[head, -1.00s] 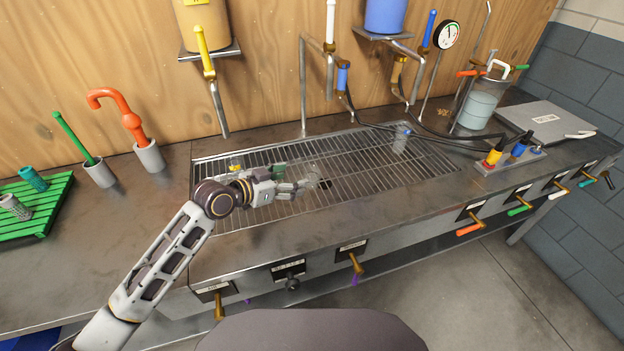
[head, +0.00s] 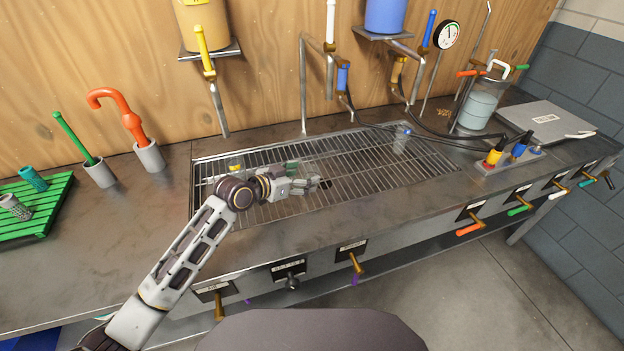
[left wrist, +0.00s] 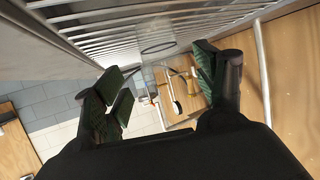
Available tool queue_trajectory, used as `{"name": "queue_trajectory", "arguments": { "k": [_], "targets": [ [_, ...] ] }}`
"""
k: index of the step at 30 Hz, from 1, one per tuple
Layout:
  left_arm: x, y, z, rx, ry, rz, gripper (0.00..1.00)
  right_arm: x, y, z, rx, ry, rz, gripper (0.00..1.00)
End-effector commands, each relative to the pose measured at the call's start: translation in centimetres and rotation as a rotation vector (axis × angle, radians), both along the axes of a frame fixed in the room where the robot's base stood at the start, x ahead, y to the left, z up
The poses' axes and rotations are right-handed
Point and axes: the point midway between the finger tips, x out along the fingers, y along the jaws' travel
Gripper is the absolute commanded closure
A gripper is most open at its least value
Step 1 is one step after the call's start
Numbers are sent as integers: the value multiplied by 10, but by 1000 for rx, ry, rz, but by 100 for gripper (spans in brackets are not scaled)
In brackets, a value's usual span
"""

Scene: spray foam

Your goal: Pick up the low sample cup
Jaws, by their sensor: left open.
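A clear, see-through cup shows in the left wrist view (left wrist: 158,47) as a thin round outline close to the grate, ahead of and between the fingers. In the head view it is very faint near the fingertips, and its edges are hard to make out. My left gripper (head: 323,184) is low over the metal grate, pointing right, with its fingers apart. In the left wrist view my left gripper (left wrist: 166,76) shows a gap between its two dark-green-padded fingers. Whether the fingers touch the cup cannot be told. My right gripper is not in view.
The metal grate (head: 385,175) is set in the steel bench. A clear container (head: 401,141) stands farther right on it. A small yellow item (head: 235,169) is behind my left wrist. Taps and pipes line the wooden wall. A green rack (head: 40,212) is far left.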

Motion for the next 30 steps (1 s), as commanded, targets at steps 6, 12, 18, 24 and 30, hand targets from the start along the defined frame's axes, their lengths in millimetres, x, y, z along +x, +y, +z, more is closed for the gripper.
{"name": "queue_trajectory", "arguments": {
  "k": [6,12,18,24,30],
  "targets": [
    [7,-5,-3,-1,-1,0,29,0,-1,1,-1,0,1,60],
    [20,-16,-8,-2,1,1,29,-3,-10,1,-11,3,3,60],
    [31,-27,-15,-3,2,0,29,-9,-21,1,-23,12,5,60],
    [36,-32,-19,0,0,0,29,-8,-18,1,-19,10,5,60],
    [36,-32,-19,0,0,0,29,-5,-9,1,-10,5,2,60]
  ]
}}
